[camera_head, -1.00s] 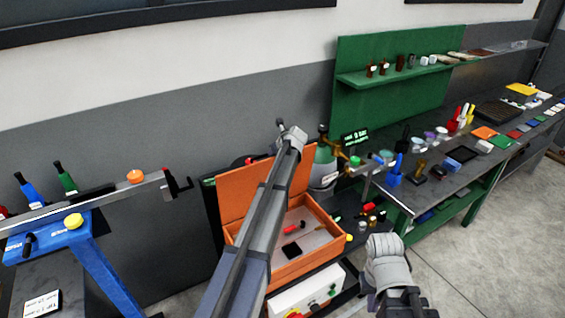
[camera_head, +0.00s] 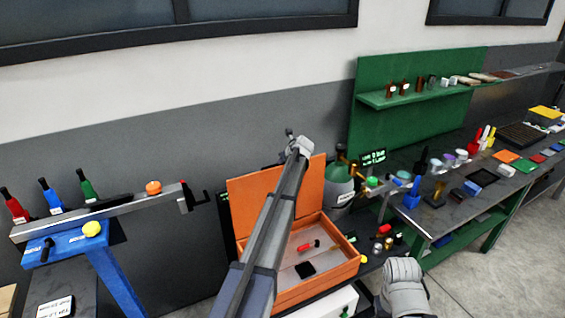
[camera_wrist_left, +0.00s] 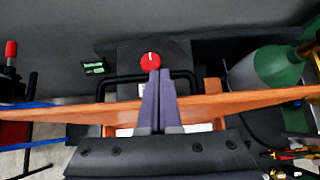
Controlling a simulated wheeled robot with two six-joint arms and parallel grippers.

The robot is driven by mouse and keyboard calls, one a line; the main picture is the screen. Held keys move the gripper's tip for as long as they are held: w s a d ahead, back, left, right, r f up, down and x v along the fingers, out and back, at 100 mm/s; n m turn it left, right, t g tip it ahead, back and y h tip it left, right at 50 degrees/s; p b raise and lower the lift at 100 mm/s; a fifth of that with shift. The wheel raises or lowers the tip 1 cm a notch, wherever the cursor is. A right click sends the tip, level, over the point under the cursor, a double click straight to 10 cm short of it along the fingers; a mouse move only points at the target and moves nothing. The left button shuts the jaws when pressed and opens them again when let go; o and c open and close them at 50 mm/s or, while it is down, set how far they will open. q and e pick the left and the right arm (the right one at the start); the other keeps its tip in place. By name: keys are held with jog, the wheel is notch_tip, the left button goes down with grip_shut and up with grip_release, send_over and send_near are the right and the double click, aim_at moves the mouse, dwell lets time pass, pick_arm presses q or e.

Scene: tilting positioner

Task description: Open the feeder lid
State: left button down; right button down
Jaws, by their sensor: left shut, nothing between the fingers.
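The orange feeder box (camera_head: 318,281) stands in the middle of the head view. Its orange lid (camera_head: 250,201) stands raised along the back edge, and the inside of the box shows. My left arm reaches across the box and lid. In the left wrist view my left gripper (camera_wrist_left: 158,76) is shut and empty, its fingers crossing the top of the orange lid panel (camera_wrist_left: 240,103). I cannot tell whether they touch it. In the head view the fingers are mostly hidden by the wrist. My right gripper is not in view; only part of that arm shows at the bottom.
A red item (camera_head: 308,246) and a black block (camera_head: 305,269) lie inside the box. A green gas cylinder (camera_head: 339,180) stands behind right. A black unit with a red knob (camera_wrist_left: 151,62) is beyond the lid. A blue stand (camera_head: 75,244) is left, a cluttered bench (camera_head: 450,215) right.

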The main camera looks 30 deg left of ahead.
pick_arm(q)
jog(key=p+v, duration=0.5)
jog(key=v, duration=0.2)
jog(key=shift+s+d+r, duration=0.15)
jog(key=shift+d+r, duration=0.1)
jog(key=s+d+f+n+g+h+b, duration=0.1)
jog(key=s+d+f+n+h+b, duration=0.1)
jog(key=s+d+f+n+b, duration=0.55)
jog(key=s+d+f+n+g+h+b, duration=0.1)
jog(key=s+d+f+n+b, duration=0.25)
jog(key=s+d+f, duration=0.65)
jog(key=s+d+f+n+g+h+b, duration=0.1)
jog(key=s+d+f+n+b, duration=0.2)
jog(key=s+d, duration=0.3)
jog(key=s+d+f+n+g+h+b, duration=0.1)
jog(key=s+d+f+n+b, duration=0.3)
jog(key=s, duration=0.8)
jog(key=s+d+f+n+g+h+b, duration=0.1)
jog(key=s+d+f+n+g+b, duration=0.1)
jog(key=s+d, duration=0.5)
notch_tip(320, 180, down, 2)
jog(key=shift+s+d+f+n+b, duration=0.2)
jog(key=shift+s+d+n+b, duration=0.1)
jog(key=shift+s+n+b, duration=0.65)
